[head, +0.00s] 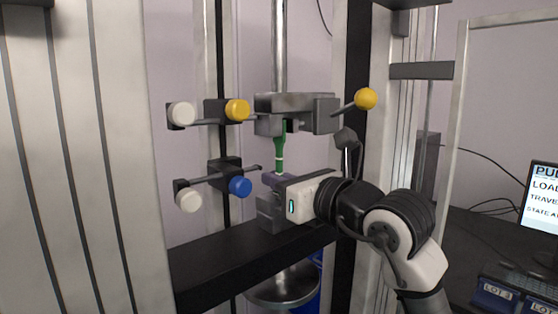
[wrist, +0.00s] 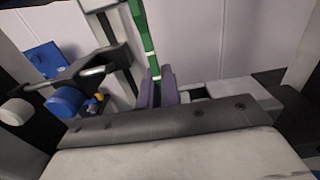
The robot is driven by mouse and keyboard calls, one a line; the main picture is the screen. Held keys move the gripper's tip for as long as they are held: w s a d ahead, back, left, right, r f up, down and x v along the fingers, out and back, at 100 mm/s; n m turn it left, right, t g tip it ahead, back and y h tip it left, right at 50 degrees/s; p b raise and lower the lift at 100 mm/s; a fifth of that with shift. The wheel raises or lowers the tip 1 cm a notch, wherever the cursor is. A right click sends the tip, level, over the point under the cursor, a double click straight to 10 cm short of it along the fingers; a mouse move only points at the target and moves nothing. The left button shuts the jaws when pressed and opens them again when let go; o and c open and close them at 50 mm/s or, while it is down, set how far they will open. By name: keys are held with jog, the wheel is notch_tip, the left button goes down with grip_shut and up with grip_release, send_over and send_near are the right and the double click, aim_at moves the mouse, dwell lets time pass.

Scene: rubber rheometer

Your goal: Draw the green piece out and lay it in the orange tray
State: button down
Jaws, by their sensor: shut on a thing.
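The green piece (head: 280,150) is a narrow upright strip with a pale mark near its lower part. Its top is at the upper dark clamp (head: 292,106). My gripper (head: 274,181) is at its lower end, just above the lower grip block (head: 268,212). In the wrist view, the green piece (wrist: 142,32) runs down between the purple fingertips of my gripper (wrist: 158,88), which are shut on it. Its lowest end is hidden by the fingers. I cannot tell whether the upper clamp still holds it. The orange tray is not in view.
A yellow ball-ended lever (head: 366,98) sticks out right of the upper clamp. White and yellow knobs (head: 237,110) and a blue knob (head: 240,186) stand at the left. Metal columns flank the machine. A monitor (head: 541,198) and blue bins (head: 495,292) are at the right.

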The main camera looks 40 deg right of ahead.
jog(key=shift+r, duration=0.15)
dwell(0.4)
jog(key=s+d+b, duration=0.1)
jog(key=s+b, duration=0.1)
jog(key=s, duration=1)
jog(key=shift+b, duration=0.3)
dwell(0.7)
jog(key=shift+a, duration=0.1)
dwell(0.6)
